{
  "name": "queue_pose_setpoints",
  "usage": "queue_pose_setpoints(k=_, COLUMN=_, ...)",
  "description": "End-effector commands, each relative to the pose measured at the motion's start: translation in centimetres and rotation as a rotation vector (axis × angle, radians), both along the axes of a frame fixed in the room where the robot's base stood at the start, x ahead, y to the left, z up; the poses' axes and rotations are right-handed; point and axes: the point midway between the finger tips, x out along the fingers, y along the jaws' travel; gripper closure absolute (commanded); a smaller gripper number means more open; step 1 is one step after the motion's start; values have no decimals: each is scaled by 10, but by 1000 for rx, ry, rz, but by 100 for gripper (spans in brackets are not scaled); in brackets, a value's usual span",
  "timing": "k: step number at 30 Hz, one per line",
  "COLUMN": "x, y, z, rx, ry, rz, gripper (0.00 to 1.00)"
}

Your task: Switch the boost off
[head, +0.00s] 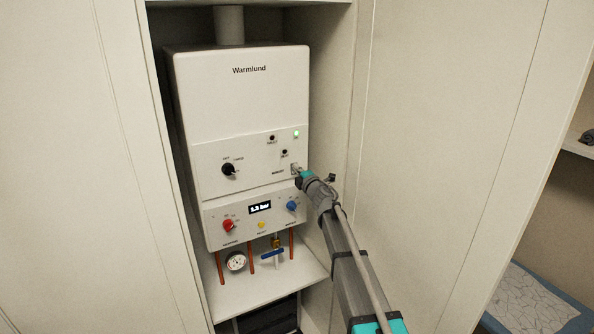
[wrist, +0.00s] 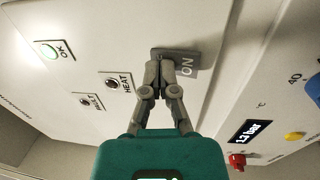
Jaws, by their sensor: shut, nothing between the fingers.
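The boost switch (head: 293,167) is a small grey plate on the right of the white boiler's front panel, beside a small label. In the wrist view the switch (wrist: 186,62) shows the word ON on its right part. My gripper (head: 297,173) is shut and empty, with its fingertips right at the switch. In the wrist view the closed fingertips (wrist: 155,72) overlap the switch's left part and hide some of it. I cannot tell whether they touch it. Which way the switch is set is not clear.
The boiler (head: 240,100) stands in a narrow cupboard. A lit green OK lamp (head: 296,134) and two dark lamps sit above the switch. A black knob (head: 228,170) is left. Below are a display (head: 260,207), red knob (head: 228,225), blue knob (head: 291,206) and yellow button (head: 262,225).

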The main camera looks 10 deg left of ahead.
Motion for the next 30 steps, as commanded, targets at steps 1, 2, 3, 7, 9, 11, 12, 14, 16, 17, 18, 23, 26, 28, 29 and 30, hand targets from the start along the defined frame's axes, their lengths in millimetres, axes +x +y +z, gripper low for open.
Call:
queue_pose_setpoints(k=1, x=1, y=1, z=0, rx=0, ry=0, rz=1, gripper=100)
queue_pose_setpoints(k=2, x=1, y=1, z=0, rx=0, ry=0, rz=1, gripper=100)
queue_pose_setpoints(k=3, x=0, y=0, z=0, rx=0, ry=0, rz=1, gripper=100)
queue_pose_setpoints(k=7, x=-4, y=-3, z=1, rx=0, ry=0, rz=1, gripper=100)
queue_pose_setpoints(k=9, x=-7, y=-6, z=2, rx=0, ry=0, rz=1, gripper=100)
queue_pose_setpoints(k=11, x=-11, y=-9, z=3, rx=-1, ry=-1, rz=0, gripper=100)
queue_pose_setpoints(k=12, x=-14, y=-12, z=4, rx=-1, ry=-1, rz=0, gripper=100)
queue_pose_setpoints(k=14, x=-19, y=-16, z=5, rx=-1, ry=-1, rz=0, gripper=100)
queue_pose_setpoints(k=16, x=-26, y=-22, z=6, rx=-1, ry=-1, rz=0, gripper=100)
queue_pose_setpoints(k=17, x=-29, y=-24, z=7, rx=0, ry=-1, rz=1, gripper=100)
queue_pose_setpoints(k=18, x=-36, y=-28, z=8, rx=0, ry=-1, rz=1, gripper=100)
queue_pose_setpoints(k=23, x=-60, y=-45, z=11, rx=1, ry=0, rz=0, gripper=100)
queue_pose_setpoints(k=26, x=-74, y=-54, z=13, rx=1, ry=-1, rz=0, gripper=100)
queue_pose_setpoints(k=28, x=-82, y=-60, z=15, rx=0, ry=-1, rz=1, gripper=100)
queue_pose_setpoints(k=29, x=-86, y=-62, z=15, rx=0, ry=-1, rz=1, gripper=100)
queue_pose_setpoints(k=30, x=-90, y=-65, z=16, rx=0, ry=-1, rz=1, gripper=100)
